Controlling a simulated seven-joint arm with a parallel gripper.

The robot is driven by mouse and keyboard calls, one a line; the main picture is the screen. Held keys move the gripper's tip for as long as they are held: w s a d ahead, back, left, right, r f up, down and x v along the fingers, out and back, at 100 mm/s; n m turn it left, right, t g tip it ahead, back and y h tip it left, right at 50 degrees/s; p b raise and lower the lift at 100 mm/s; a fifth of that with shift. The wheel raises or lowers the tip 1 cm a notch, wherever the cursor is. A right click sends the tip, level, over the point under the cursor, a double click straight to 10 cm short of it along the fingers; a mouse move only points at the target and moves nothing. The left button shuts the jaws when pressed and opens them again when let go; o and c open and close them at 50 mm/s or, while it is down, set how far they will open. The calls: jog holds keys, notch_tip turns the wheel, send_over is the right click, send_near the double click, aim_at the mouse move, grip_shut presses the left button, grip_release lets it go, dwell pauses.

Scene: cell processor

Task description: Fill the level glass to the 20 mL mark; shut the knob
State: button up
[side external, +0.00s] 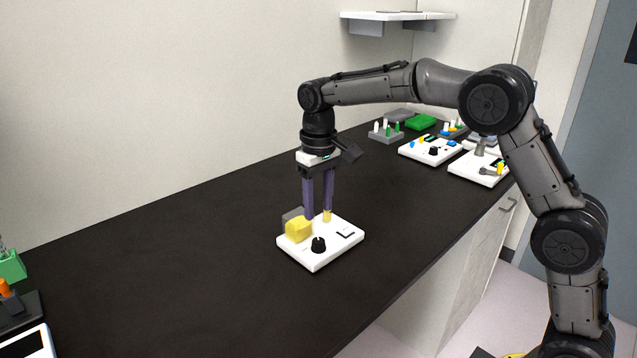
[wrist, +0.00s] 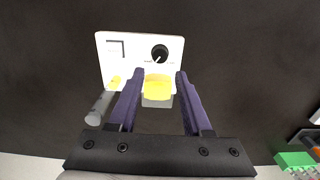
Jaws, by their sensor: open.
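The white panel (side external: 340,236) lies on the dark bench, with a black knob (side external: 318,244) on its top. In the wrist view the knob (wrist: 159,53) lies beyond my fingertips, and its pointer slants down-left. A slim grey upright tube (wrist: 100,107) with yellow at its base looks like the level glass. In the side view a yellow part (side external: 327,217) shows below one finger; the level marks cannot be read.
Other white panels (side external: 431,151), a grey rack (side external: 386,135) and a green block (side external: 421,121) stand at the back right. A green holder (side external: 12,266) is at the far left. The bench between is clear.

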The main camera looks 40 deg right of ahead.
jog(key=shift+r, duration=2.6)
jog(key=shift+r, duration=0.1)
jog(key=s+d+r+t, duration=0.3)
jog(key=s+r, duration=0.8)
jog(key=s, duration=0.5)
jog(key=s+d+f+t, duration=0.1)
jog(key=s+f+t, duration=0.1)
jog(key=s+f, duration=1)
jog(key=s, duration=0.4)
jog(key=shift+f+t, duration=0.3)
jog(key=shift+f, duration=0.05)
